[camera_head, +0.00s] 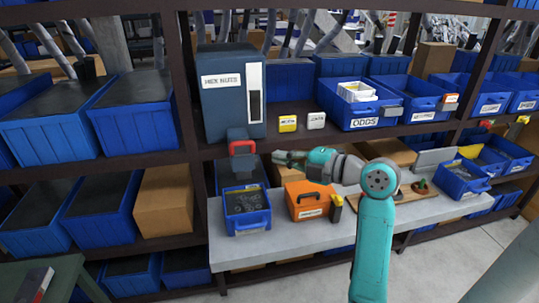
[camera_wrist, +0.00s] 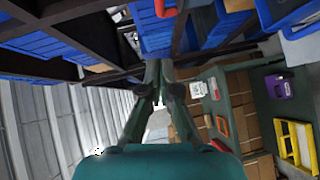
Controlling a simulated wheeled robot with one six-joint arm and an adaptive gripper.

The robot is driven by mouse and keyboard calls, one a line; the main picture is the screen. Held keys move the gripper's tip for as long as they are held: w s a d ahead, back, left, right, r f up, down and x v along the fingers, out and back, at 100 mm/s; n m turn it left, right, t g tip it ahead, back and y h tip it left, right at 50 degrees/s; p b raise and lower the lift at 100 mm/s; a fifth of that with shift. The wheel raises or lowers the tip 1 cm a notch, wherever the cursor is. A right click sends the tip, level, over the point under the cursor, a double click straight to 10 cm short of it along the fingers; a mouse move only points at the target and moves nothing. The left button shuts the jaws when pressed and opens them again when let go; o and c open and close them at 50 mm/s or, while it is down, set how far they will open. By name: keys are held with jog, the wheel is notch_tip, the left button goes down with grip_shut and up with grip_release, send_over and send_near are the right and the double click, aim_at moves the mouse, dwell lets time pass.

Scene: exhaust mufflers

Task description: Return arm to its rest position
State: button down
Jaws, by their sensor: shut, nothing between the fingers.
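My teal arm rises at the lower right of the head view and bends left at its round joint. My gripper (camera_head: 280,158) points left, above the back of the grey bench, between the dark blue container with the red handle (camera_head: 242,147) and my wrist. In the wrist view my gripper (camera_wrist: 158,72) has its two dark fingers together at the tips, with nothing held between them. It is clear of the bench top. I cannot tell how far it is from the red handle.
The grey bench (camera_head: 282,237) carries a blue bin of parts (camera_head: 247,222) and an orange case (camera_head: 307,212). Shelves behind hold a "HEX NUTS" box (camera_head: 222,98), an "ODDS" bin (camera_head: 362,122) and several blue bins. Open floor (camera_head: 455,262) lies at the lower right.

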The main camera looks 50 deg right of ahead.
jog(key=shift+s, duration=0.4)
jog(key=a+f+m+h, duration=0.1)
jog(key=a+f+m, duration=0.35)
jog(key=f, duration=0.35)
jog(key=a+f+m+h, duration=0.2)
jog(key=a+f+m, duration=0.25)
jog(key=f, duration=0.25)
jog(key=s+a+f+m+h, duration=0.2)
jog(key=s+a+f+m, duration=0.45)
jog(key=f, duration=0.35)
jog(key=s+a+m, duration=0.1)
jog(key=s+a, duration=0.4)
jog(key=s, duration=0.8)
jog(key=s+a+f+m+g+y, duration=0.1)
jog(key=s+a, duration=0.4)
jog(key=s, duration=0.8)
jog(key=shift+s+a+m+y, duration=0.2)
jog(key=shift+m+y, duration=0.1)
jog(key=shift+m, duration=0.35)
